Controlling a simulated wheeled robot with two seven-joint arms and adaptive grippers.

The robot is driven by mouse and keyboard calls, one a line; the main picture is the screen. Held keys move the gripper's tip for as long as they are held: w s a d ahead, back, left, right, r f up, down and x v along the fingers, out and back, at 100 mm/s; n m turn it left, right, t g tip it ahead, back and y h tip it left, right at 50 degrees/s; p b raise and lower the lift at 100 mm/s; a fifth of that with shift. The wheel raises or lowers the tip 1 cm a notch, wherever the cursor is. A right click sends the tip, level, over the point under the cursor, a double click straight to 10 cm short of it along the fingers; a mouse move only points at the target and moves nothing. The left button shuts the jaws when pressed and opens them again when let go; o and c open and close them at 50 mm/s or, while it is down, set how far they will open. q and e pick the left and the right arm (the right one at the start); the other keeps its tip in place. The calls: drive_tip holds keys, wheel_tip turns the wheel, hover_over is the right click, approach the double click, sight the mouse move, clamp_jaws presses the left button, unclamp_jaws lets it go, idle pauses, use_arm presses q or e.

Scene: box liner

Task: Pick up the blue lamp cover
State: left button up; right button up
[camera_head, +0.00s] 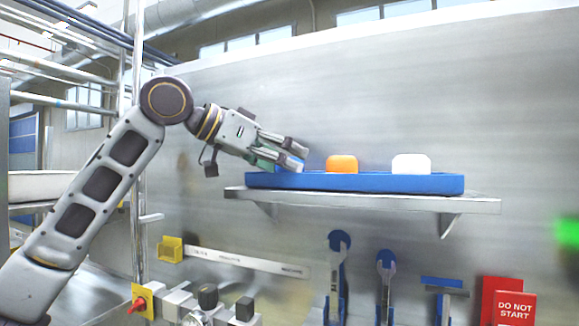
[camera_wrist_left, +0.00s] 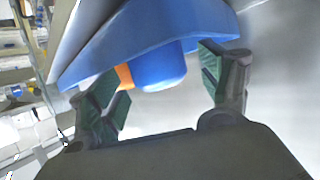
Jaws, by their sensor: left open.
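The blue lamp cover (camera_wrist_left: 158,68) is a rounded block on the blue tray (camera_wrist_left: 90,66), between the two spread fingers of my left gripper in the left wrist view. A gap shows on the right finger's side. In the head view my left gripper (camera_head: 296,156) is at the left end of the tray (camera_head: 360,183), and its fingers mostly hide the blue cover (camera_head: 262,160). The left gripper is open and does not visibly grip the cover. My right gripper is not in view.
An orange cover (camera_head: 342,163) and a white cover (camera_head: 411,163) stand on the tray to the right. The tray rests on a metal shelf (camera_head: 380,201) against a grey wall panel. Blue-handled tools (camera_head: 339,265) hang below, beside a red sign (camera_head: 515,307).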

use_arm(q)
drive_tip(key=shift+x, duration=0.8)
drive_tip(key=c, duration=1.1)
drive_tip(key=shift+r, duration=0.15)
drive_tip(key=shift+r, duration=4.9)
